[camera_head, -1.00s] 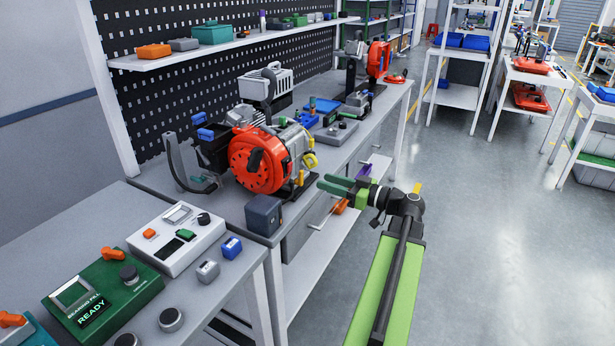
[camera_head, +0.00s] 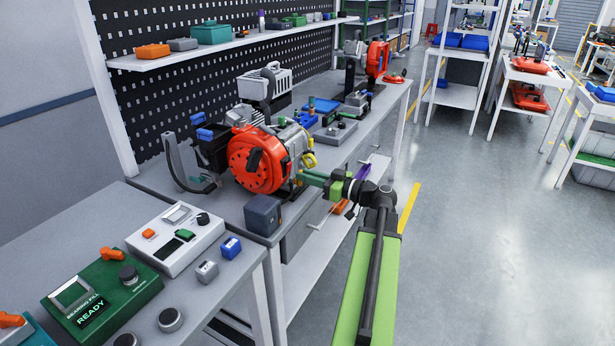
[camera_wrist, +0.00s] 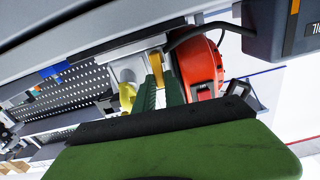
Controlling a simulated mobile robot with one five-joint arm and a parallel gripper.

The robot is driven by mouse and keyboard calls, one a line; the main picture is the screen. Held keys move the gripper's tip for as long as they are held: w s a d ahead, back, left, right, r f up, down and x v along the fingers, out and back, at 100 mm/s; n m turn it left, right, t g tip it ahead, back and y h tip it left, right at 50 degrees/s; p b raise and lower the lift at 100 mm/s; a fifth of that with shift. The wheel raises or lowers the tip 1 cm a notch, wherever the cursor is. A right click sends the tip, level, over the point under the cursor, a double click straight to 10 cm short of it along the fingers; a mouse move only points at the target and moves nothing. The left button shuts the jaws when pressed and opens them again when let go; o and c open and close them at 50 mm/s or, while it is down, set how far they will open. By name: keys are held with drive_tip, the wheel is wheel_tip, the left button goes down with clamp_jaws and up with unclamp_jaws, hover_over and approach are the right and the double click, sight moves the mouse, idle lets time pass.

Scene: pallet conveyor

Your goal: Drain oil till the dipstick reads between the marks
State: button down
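The engine, with a red round cover (camera_head: 257,160), stands on the bench. A yellow looped handle (camera_head: 309,160) is on its right side; it also shows in the wrist view (camera_wrist: 128,97), left of my fingers. A yellow upright part (camera_wrist: 157,72) low on the engine shows just beyond my fingertips. My gripper (camera_head: 308,178) has green fingers reaching toward the engine's lower right side. In the wrist view its fingers (camera_wrist: 160,92) are apart with a narrow gap between them, in line with the yellow part. I cannot tell whether they touch it. No dipstick marks are readable.
A dark grey box (camera_head: 263,215) stands at the bench corner, left of my gripper. A white control box (camera_head: 176,238) and a green panel reading READY (camera_head: 103,290) are on the nearer table. A lower shelf (camera_head: 330,243) lies under the bench.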

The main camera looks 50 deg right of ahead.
drive_tip(key=shift+d, duration=0.1)
drive_tip(key=shift+m, duration=0.3)
drive_tip(key=m, duration=0.1)
drive_tip(key=d+m, duration=0.1)
drive_tip(key=m, duration=0.1)
drive_tip(key=shift+w+f, duration=0.15)
drive_tip(key=shift+f, duration=0.05)
drive_tip(key=m, duration=0.3)
drive_tip(key=d+m+b, duration=0.1)
drive_tip(key=m, duration=0.1)
drive_tip(key=shift+w+f, duration=0.1)
drive_tip(key=shift+f, duration=0.3)
drive_tip(key=m, duration=0.3)
drive_tip(key=f+m+b, duration=0.1)
drive_tip(key=shift+d+m, duration=0.25)
drive_tip(key=shift+m, duration=0.05)
drive_tip(key=shift+w+f+m+b, duration=0.1)
drive_tip(key=shift+f+m+b, duration=0.2)
drive_tip(key=shift+m, duration=0.7)
drive_tip(key=shift+f+m+b, duration=0.2)
drive_tip(key=shift+m+b, duration=0.05)
drive_tip(key=shift+m, duration=0.75)
drive_tip(key=c, duration=1.4)
unclamp_jaws()
drive_tip(key=shift+c, duration=0.2)
